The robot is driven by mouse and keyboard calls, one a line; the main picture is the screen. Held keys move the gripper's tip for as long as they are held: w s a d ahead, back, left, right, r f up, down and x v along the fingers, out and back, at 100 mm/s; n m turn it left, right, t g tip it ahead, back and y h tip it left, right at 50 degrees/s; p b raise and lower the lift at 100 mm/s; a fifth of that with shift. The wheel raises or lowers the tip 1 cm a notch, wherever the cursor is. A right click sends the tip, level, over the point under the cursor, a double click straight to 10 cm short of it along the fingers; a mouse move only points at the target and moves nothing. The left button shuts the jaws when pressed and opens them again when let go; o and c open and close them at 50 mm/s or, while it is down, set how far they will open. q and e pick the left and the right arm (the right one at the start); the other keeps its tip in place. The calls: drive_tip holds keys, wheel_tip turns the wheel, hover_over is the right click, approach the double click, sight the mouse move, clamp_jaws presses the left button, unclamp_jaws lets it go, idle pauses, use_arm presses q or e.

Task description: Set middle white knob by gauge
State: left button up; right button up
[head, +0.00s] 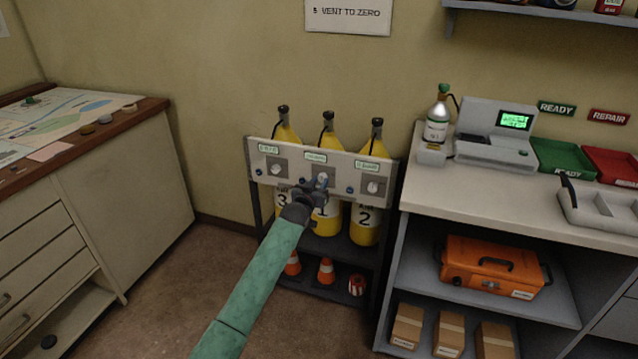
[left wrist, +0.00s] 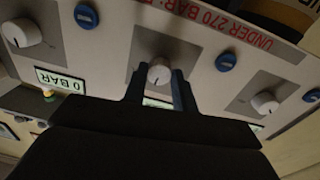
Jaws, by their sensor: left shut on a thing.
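The middle white knob (left wrist: 158,72) sits on the pale panel (head: 340,164) of the cylinder rack. My left gripper (left wrist: 156,88) is shut on this knob, with one dark blue finger on each side of it. In the head view my left gripper (head: 320,184) reaches the panel's middle and largely covers the knob. The middle gauge display (head: 315,156) shows above the knob, too small to read. In the left wrist view it is mostly hidden behind the gripper. My right gripper is not in view.
White knobs flank it at left (head: 277,169) and right (head: 372,187), with small blue buttons between. One side display (left wrist: 62,80) reads 0 BAR. Yellow cylinders (head: 364,222) stand behind the panel. A counter (head: 500,190) is close on the right; floor is clear at left.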

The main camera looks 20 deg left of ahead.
use_arm(q)
drive_tip(key=m+p, duration=0.2)
drive_tip(key=m, duration=0.2)
drive_tip(key=shift+r, duration=0.15)
drive_tip(key=m, duration=0.2)
drive_tip(key=shift+m+p, duration=0.4)
drive_tip(key=shift+m+g+p, duration=0.3)
drive_tip(key=shift+m+p, duration=0.1)
drive_tip(key=shift+m, duration=1.2)
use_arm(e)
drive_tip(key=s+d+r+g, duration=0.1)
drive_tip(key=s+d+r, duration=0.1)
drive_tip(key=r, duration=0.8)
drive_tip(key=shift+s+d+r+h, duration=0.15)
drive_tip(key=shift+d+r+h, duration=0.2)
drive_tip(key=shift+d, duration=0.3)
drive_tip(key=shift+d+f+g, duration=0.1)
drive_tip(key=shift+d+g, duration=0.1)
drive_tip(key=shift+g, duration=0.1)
use_arm(q)
drive_tip(key=o, duration=1)
drive_tip(key=shift+y, duration=0.3)
drive_tip(key=shift+c, duration=0.2)
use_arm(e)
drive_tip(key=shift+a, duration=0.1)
